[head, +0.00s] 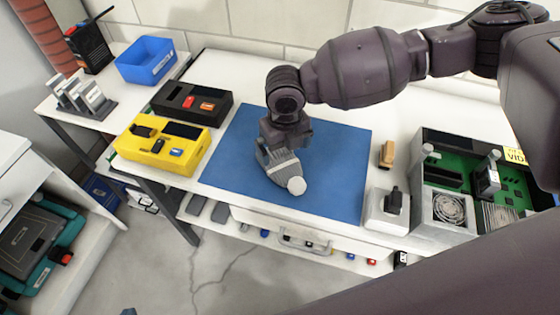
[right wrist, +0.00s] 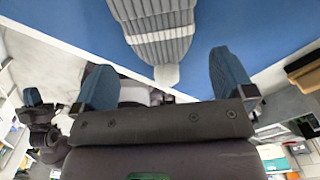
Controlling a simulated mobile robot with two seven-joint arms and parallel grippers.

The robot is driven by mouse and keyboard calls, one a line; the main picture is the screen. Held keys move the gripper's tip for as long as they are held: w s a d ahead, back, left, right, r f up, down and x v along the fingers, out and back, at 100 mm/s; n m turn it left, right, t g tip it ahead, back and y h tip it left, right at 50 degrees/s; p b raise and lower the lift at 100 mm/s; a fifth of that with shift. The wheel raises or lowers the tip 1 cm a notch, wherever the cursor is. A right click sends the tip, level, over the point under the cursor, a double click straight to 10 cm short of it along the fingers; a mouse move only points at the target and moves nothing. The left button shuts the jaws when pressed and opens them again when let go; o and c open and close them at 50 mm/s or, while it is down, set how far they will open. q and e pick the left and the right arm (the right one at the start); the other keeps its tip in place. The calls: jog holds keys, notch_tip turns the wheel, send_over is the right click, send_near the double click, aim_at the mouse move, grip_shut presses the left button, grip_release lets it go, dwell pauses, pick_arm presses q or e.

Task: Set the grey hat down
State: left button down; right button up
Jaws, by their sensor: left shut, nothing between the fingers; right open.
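The grey hat (head: 280,168) is ribbed with a pale round tip. It appears to lie on the blue mat (head: 335,160) on the white table, directly below my right gripper (head: 284,138). In the right wrist view the hat (right wrist: 155,28) shows just beyond and between the spread fingers of my right gripper (right wrist: 164,75), with clear space on both sides. The right gripper is open and holds nothing. Part of the hat is hidden by the gripper in the head view. My left gripper (right wrist: 34,98) shows small at the left of the right wrist view, shut and empty.
A yellow case (head: 150,160) and a black case (head: 165,112) stand left of the mat. A blue bin (head: 147,65) is further back. A small tan block (head: 387,154), a white switch box (head: 378,220) and an open electronics case (head: 435,205) stand to the right.

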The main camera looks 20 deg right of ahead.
aim_at(285, 168)
jog(key=shift+f, duration=0.8)
jog(key=f, duration=0.3)
jog(key=f+b, duration=0.1)
jog(key=f, duration=0.1)
jog(key=shift+s, duration=0.35)
jog(key=shift+r, duration=0.1)
jog(key=c, duration=0.7)
